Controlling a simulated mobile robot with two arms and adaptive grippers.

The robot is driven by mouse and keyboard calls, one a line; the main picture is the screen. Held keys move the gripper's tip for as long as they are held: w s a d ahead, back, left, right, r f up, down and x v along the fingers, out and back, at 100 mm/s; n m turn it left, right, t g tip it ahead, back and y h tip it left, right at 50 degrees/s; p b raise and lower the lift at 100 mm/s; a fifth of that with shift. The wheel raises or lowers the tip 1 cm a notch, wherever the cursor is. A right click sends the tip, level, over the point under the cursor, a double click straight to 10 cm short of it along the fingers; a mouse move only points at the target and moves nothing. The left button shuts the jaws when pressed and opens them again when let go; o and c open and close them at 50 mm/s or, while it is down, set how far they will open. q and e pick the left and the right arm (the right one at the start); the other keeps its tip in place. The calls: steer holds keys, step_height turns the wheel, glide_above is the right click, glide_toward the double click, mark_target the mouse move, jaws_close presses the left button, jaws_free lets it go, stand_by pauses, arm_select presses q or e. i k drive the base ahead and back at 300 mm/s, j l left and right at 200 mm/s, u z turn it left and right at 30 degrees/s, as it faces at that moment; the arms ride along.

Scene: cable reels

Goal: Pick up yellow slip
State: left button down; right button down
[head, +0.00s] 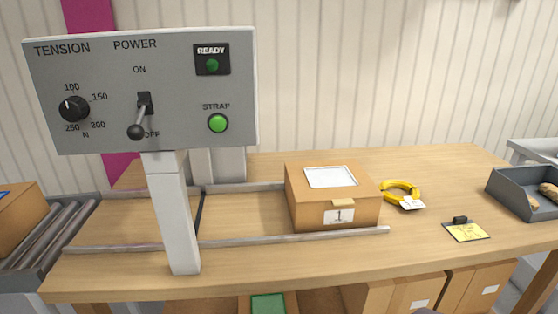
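A yellow slip (467,231) lies on the right part of the wooden table, near its front edge. It appears to sit on a dark clipboard or backing with a black clip (460,220) at its top edge. It has small writing that I cannot read. Neither of my grippers is clearly in view.
A control panel (180,140) on a post stands at the left. A cardboard box (312,210) marked 1 sits between metal rails (290,237). A yellow ring with a white tag (401,187) and a grey bin (507,200) are near the slip. Cartons (420,290) are below.

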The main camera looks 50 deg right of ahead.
mark_target(463, 229)
steer(key=z, duration=2.8)
steer(key=i+l+u, duration=0.15)
steer(key=i+l, duration=0.3)
